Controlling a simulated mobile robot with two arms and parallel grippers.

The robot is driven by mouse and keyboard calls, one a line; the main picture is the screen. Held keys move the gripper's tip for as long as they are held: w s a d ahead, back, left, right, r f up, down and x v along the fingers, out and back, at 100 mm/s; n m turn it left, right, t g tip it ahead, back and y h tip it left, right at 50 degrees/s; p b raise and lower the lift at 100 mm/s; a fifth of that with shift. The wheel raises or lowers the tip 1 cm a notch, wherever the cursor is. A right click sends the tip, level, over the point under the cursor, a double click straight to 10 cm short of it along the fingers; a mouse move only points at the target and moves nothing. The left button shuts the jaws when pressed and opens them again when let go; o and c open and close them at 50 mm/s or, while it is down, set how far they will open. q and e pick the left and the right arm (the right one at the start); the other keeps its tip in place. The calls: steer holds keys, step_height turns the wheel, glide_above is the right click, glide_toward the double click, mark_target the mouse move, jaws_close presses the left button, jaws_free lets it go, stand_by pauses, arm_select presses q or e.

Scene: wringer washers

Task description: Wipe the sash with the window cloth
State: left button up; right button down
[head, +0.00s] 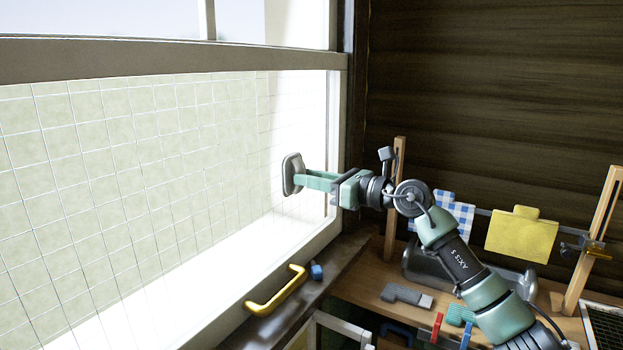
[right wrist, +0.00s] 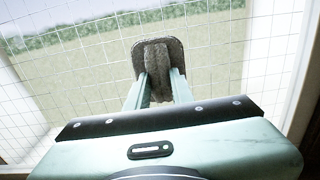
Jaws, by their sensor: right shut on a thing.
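My right gripper (head: 300,180) is shut on a grey, rounded pad (head: 292,174), which seems to be the window cloth. In the right wrist view the pad (right wrist: 158,70) shows dark and rough, with a raised middle strip between my two green fingers (right wrist: 158,90). The pad is upright in front of the wire-gridded pane of the sash (head: 130,150), near its right side. I cannot tell whether it touches the pane. The sash has a pale frame, with a thick bar (head: 170,60) across its top. My left gripper is not in view.
A yellow handle (head: 277,290) and a small blue thing (head: 317,271) are on the dark sill below. A blue checked cloth (head: 455,215) and a yellow cloth (head: 522,235) hang on a rack at right. A grey tool (head: 406,297) lies on the wooden bench.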

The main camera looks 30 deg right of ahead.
mark_target(287, 178)
steer(key=shift+p+x, duration=0.4)
steer(key=shift+x, duration=0.45)
steer(key=shift+s+a+r+p, duration=0.1)
steer(key=shift+s+a+p, duration=0.35)
steer(key=shift+a, duration=0.15)
steer(key=shift+s+a+p, duration=0.35)
steer(key=shift+a+p, duration=0.05)
steer(key=shift+a, duration=0.2)
steer(key=shift+s+a+p, duration=0.3)
steer(key=shift+s+a, duration=0.05)
steer(key=shift+a, duration=0.2)
steer(key=shift+w, duration=0.1)
steer(key=shift+w+d+b, duration=0.55)
steer(key=shift+d+b, duration=0.25)
steer(key=shift+d, duration=0.05)
steer(key=shift+w+d+b, duration=0.35)
steer(key=shift+w+d, duration=0.15)
steer(key=shift+d, duration=0.35)
